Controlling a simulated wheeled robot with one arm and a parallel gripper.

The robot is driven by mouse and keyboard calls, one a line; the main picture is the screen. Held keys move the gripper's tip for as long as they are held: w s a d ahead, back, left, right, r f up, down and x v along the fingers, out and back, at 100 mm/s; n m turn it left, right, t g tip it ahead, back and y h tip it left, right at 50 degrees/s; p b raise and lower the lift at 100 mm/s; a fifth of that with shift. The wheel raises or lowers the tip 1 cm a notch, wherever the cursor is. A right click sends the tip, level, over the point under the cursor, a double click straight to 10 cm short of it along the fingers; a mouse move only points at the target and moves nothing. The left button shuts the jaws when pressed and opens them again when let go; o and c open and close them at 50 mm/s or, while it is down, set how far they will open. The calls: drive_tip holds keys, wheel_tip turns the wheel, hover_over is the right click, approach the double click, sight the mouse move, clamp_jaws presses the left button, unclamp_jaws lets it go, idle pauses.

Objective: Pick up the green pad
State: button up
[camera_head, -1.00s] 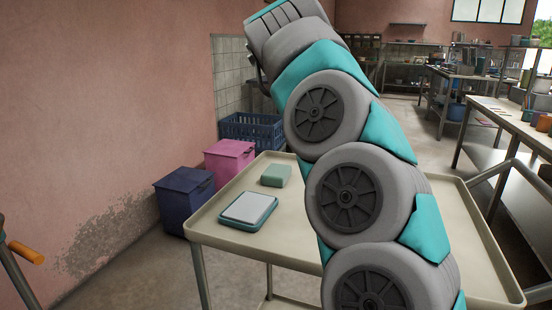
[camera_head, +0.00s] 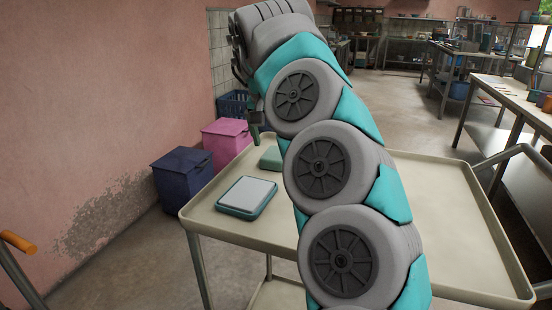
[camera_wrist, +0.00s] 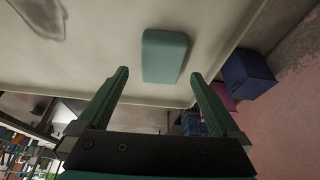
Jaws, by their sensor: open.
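The green pad (camera_head: 271,158) lies on the cream trolley top (camera_head: 450,230), near its far left side, partly hidden by my arm in the head view. In the wrist view the green pad (camera_wrist: 164,56) lies flat on the trolley top, ahead of the fingertips and roughly centred between them. My gripper (camera_wrist: 160,82) is open and empty, its two green fingers apart and not touching the pad. In the head view the gripper is mostly hidden behind my arm.
A teal tray with a pale grey top (camera_head: 246,196) lies on the trolley nearer the front left. Beyond the trolley's left edge stand a dark blue bin (camera_head: 183,178), a pink bin (camera_head: 226,142) and a blue crate (camera_head: 232,104). The trolley has a raised rim. Its right half looks clear.

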sight(276, 153)
drive_tip(key=x, duration=0.4)
drive_tip(key=shift+s+a, duration=0.1)
drive_tip(key=c, duration=1.3)
drive_tip(key=shift+o, duration=0.2)
drive_tip(key=shift+r, duration=0.2)
drive_tip(key=shift+r, duration=1.7)
drive_tip(key=s+d, duration=0.3)
drive_tip(key=d, duration=0.1)
drive_tip(key=s+d+r, duration=0.1)
drive_tip(key=s+d, duration=0.2)
drive_tip(key=d, duration=0.2)
drive_tip(key=s+d, duration=0.2)
drive_tip(key=d, duration=0.2)
drive_tip(key=shift+s+d+r, duration=0.15)
drive_tip(key=shift+s+r, duration=0.05)
drive_tip(key=shift+s, duration=0.2)
